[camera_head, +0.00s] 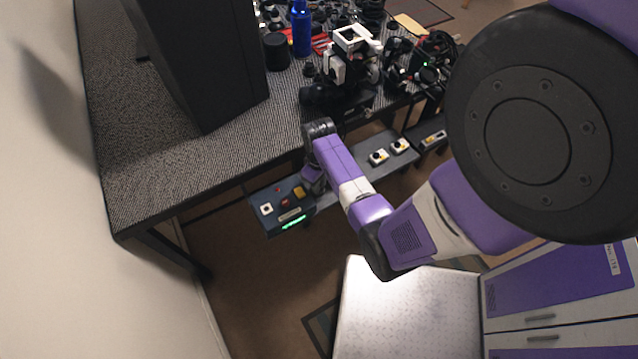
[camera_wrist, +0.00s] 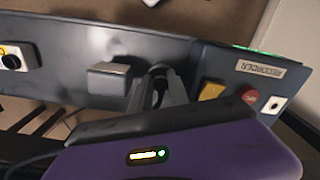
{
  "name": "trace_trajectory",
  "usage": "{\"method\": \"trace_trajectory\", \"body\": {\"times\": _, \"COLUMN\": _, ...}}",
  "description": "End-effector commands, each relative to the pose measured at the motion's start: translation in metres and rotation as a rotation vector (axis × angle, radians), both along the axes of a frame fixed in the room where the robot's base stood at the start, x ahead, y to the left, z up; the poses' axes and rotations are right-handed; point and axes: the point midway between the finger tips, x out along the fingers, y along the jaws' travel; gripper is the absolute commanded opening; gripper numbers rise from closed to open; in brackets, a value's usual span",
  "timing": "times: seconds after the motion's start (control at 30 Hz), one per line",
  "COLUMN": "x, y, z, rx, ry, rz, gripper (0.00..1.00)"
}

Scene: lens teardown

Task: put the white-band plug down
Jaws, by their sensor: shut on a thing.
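My gripper (camera_wrist: 159,82) is shut on a dark plug (camera_wrist: 160,92), which shows only as a small black piece between the grey fingers. Its white band cannot be made out. The fingers are over the grey rail, between a raised grey block (camera_wrist: 108,80) and the recorder box (camera_wrist: 222,90). I cannot tell whether the plug touches the rail. In the head view my gripper (camera_head: 312,180) is mostly hidden by my arm, just right of the recorder box (camera_head: 283,205).
The recorder box has a yellow button (camera_wrist: 212,91), a red button (camera_wrist: 250,96) and a white socket plate (camera_wrist: 273,105). Two pale socket units (camera_head: 378,157) (camera_head: 399,146) sit farther right on the rail. The cluttered table (camera_head: 170,180) stands behind, with a large black panel (camera_head: 205,60).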

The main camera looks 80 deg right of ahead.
Motion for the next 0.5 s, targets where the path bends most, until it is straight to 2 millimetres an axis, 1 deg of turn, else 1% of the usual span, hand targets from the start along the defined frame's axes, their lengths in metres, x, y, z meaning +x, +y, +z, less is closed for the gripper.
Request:
{"method": "trace_trajectory", "body": {"times": 0.27, "x": 0.0002, "y": -0.0001, "z": -0.0023, "rx": -0.001, "ry": 0.0, "rz": 0.0, "gripper": 0.0}}
{"method": "trace_trajectory", "body": {"times": 0.5, "x": 0.0003, "y": 0.0, "z": -0.0088, "rx": -0.001, "ry": 0.0, "rz": 0.001, "gripper": 0.0}}
